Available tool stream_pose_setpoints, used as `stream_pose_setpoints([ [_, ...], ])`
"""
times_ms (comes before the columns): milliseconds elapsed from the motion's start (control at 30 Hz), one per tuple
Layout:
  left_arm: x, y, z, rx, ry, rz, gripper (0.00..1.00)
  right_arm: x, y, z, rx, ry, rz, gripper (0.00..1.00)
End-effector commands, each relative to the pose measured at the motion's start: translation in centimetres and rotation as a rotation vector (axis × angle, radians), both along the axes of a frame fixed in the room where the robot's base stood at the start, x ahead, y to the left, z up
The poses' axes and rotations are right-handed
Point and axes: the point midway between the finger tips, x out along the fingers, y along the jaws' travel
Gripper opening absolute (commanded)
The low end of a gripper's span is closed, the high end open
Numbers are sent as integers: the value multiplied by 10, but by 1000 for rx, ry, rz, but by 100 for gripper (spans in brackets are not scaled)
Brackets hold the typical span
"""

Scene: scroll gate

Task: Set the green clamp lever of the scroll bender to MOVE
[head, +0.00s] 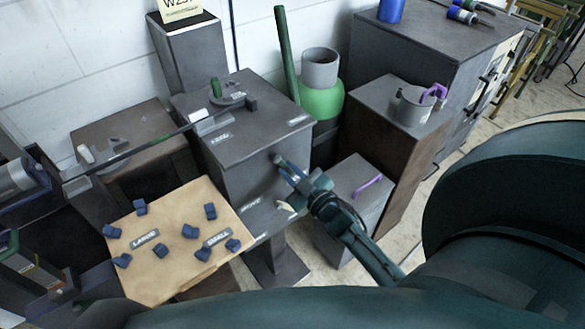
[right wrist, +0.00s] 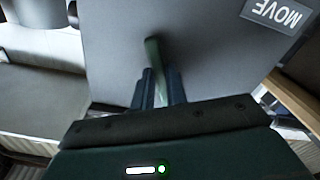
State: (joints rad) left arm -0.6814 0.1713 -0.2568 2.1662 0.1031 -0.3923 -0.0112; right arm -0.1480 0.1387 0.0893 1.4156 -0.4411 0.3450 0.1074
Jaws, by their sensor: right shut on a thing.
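The scroll bender (head: 235,150) is a grey box-shaped machine in the middle of the head view. My right gripper (head: 288,172) is at its front face, towards the right edge. In the right wrist view the green clamp lever (right wrist: 153,55) stands out from the grey panel. The fingers of my right gripper (right wrist: 160,88) are on both sides of it, shut on it. The MOVE label (right wrist: 273,14) shows upside down at the upper right, apart from the lever. In the head view the lever is largely hidden by my gripper. My left gripper is not in view.
A tan board (head: 180,235) with several dark blue blocks is at the lower left. A long flat bar (head: 150,145) crosses the machine's top left. A low grey box with a purple handle (head: 367,187) stands close to my right arm.

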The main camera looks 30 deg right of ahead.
Motion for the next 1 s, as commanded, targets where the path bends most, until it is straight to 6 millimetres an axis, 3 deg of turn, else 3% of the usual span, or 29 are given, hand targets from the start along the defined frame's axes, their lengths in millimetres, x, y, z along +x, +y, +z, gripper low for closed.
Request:
stream_pose_setpoints([
  [1000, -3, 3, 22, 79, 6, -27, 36, -5, 57, 0, 899, 72, 1, 0],
])
